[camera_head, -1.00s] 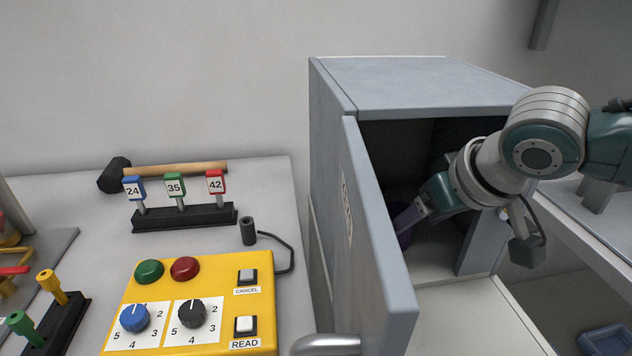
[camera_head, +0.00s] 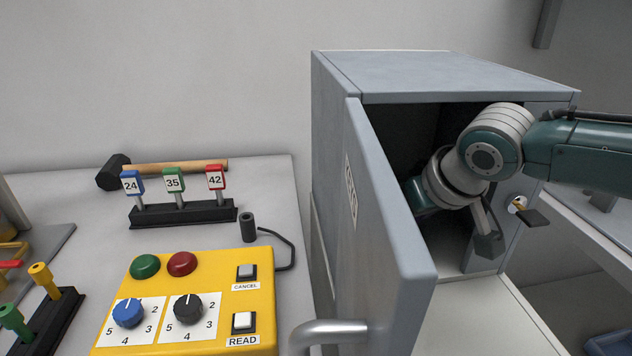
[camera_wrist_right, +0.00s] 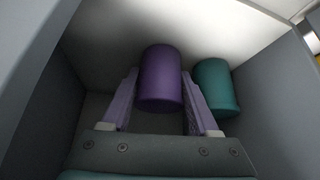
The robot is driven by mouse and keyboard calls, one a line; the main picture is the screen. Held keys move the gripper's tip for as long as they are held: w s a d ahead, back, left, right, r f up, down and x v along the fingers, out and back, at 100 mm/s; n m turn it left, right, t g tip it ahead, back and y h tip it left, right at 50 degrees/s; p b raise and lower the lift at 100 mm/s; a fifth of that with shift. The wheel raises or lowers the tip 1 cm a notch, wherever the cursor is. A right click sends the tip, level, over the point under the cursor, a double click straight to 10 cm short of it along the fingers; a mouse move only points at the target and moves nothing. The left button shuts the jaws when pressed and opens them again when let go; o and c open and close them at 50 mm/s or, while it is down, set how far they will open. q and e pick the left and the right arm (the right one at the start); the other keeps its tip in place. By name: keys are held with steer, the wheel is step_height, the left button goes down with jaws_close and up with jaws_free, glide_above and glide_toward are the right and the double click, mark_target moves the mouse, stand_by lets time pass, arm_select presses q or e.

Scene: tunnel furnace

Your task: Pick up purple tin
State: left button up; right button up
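The purple tin (camera_wrist_right: 160,80) shows in the right wrist view, inside the grey cabinet (camera_head: 450,76). In the head view the tin is hidden. My right gripper (camera_wrist_right: 160,74) is open, with its two pale purple fingers on either side of the tin. A gap shows between the left finger and the tin; the right finger is close to it, and I cannot tell if it touches. In the head view my right arm reaches into the cabinet, and the fingers are hidden behind the door (camera_head: 375,215). My left gripper is not in view.
A teal tin (camera_wrist_right: 216,88) stands just right of the right finger. The cabinet door stands open, its edge left of my arm. A key (camera_head: 519,205) sits on the cabinet's right front. A yellow control box (camera_head: 215,300) and a hammer (camera_head: 175,167) lie on the left table.

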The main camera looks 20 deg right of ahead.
jaws_close()
steer(key=shift+r, duration=0.1)
stand_by(0.3)
